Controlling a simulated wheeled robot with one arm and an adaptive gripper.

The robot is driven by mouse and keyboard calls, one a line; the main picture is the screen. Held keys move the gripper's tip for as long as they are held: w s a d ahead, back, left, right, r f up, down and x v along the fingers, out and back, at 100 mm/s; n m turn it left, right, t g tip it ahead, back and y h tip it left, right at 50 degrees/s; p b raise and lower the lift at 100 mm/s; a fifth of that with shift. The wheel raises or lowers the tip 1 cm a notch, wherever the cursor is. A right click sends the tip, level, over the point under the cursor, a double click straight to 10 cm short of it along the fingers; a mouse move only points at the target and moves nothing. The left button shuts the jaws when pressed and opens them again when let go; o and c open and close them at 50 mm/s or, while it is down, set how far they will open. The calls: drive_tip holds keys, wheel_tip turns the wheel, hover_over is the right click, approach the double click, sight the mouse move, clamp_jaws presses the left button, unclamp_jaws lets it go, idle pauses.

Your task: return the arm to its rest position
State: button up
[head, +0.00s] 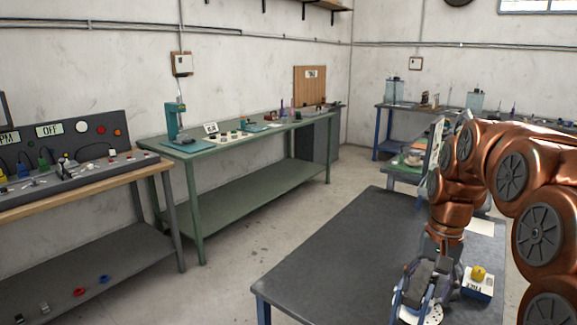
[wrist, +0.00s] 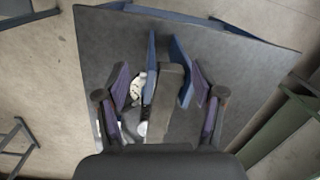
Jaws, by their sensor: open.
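My copper-coloured arm comes in from the right in the head view and points down over the dark table (head: 345,240). My gripper (head: 422,290) is at its lower end; in the wrist view its two purple-padded fingers stand apart (wrist: 160,78). Between them in that view is a blue-and-grey apparatus (wrist: 168,95) with upright blue plates and a grey bar. The fingers appear on either side of it, with nothing seen pinched. In the head view my gripper partly hides the apparatus; I cannot tell whether they touch. White parts (wrist: 137,88) lie left of the bar.
A white box with a yellow knob (head: 478,273) sits right of my gripper on the table. The table's left part is clear. A green bench (head: 255,178) and a wood-topped control bench (head: 85,192) line the left wall. A blue-legged bench (head: 378,130) stands at the back right.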

drive_tip(key=s+a+f+n, duration=0.1)
drive_tip(key=s+a, duration=0.2)
drive_tip(key=s, duration=0.6)
drive_tip(key=s+a+f+n+p, duration=0.1)
drive_tip(key=s+a+f+n, duration=0.1)
drive_tip(key=s, duration=0.7)
drive_tip(key=s+a+f+n+g+h+p, duration=0.1)
drive_tip(key=s+a, duration=0.3)
drive_tip(key=s, duration=0.5)
drive_tip(key=shift+s+a+f+n, duration=0.3)
drive_tip(key=shift+f+n, duration=0.1)
drive_tip(key=shift+f, duration=0.25)
